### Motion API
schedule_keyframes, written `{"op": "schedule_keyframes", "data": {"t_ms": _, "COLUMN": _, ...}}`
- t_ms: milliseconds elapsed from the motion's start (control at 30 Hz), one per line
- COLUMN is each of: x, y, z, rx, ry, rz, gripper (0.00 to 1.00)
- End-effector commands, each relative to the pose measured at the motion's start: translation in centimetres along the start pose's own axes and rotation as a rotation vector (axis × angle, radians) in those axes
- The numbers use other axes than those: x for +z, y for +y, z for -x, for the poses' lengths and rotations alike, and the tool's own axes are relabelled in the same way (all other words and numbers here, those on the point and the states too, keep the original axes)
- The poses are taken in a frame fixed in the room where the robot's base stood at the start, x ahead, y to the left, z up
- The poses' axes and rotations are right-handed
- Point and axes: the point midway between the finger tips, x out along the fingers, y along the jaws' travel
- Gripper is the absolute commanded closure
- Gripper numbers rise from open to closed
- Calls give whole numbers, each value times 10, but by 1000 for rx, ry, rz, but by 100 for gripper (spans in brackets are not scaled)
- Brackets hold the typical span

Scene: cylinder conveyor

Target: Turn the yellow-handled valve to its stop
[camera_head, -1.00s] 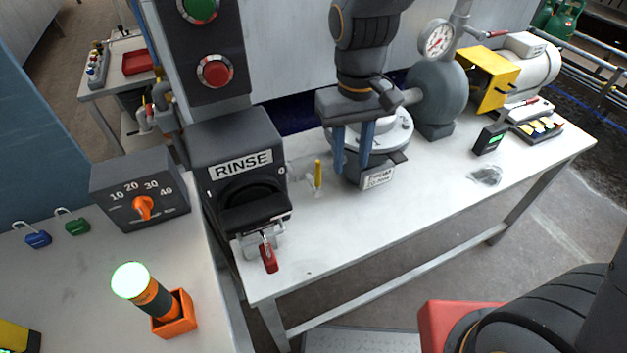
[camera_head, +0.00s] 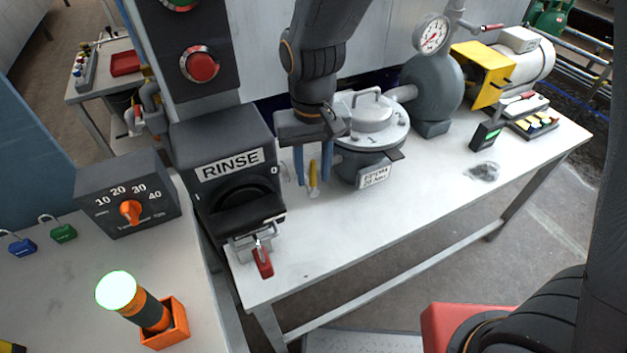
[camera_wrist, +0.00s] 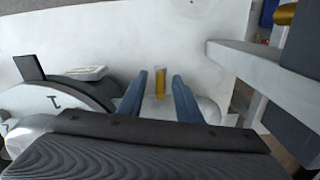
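The yellow handle (camera_head: 313,174) stands upright on the white bench between the RINSE box and the grey round pot. It also shows in the wrist view as a short yellow bar (camera_wrist: 160,83). My gripper (camera_head: 313,180) has its two blue fingers apart, one on each side of the handle as seen in the head view. In the wrist view, the handle lies between the fingertips (camera_wrist: 160,77), with gaps on both sides. I cannot tell how far down the fingers reach along it. The valve body below the handle is mostly hidden.
The lidded grey pot (camera_head: 365,150) stands close to the right of my gripper. A pump with a gauge (camera_head: 432,90) stands further right. The bench front is clear.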

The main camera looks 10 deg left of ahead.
Motion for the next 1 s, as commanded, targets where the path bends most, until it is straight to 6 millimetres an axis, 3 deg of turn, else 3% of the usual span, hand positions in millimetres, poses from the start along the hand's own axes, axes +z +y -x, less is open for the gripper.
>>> {"op": "schedule_keyframes", "data": {"t_ms": 300, "x": 1, "y": 0, "z": -34, "rx": 0, "ry": -2, "rz": 0, "gripper": 68}}
{"op": "schedule_keyframes", "data": {"t_ms": 667, "x": 1, "y": 0, "z": -39, "rx": 0, "ry": 0, "rz": 0, "gripper": 68}}
{"op": "schedule_keyframes", "data": {"t_ms": 867, "x": 1, "y": 0, "z": -39, "rx": 0, "ry": 0, "rz": 0, "gripper": 100}}
{"op": "schedule_keyframes", "data": {"t_ms": 1000, "x": 1, "y": 0, "z": -39, "rx": 0, "ry": 0, "rz": 0, "gripper": 100}}
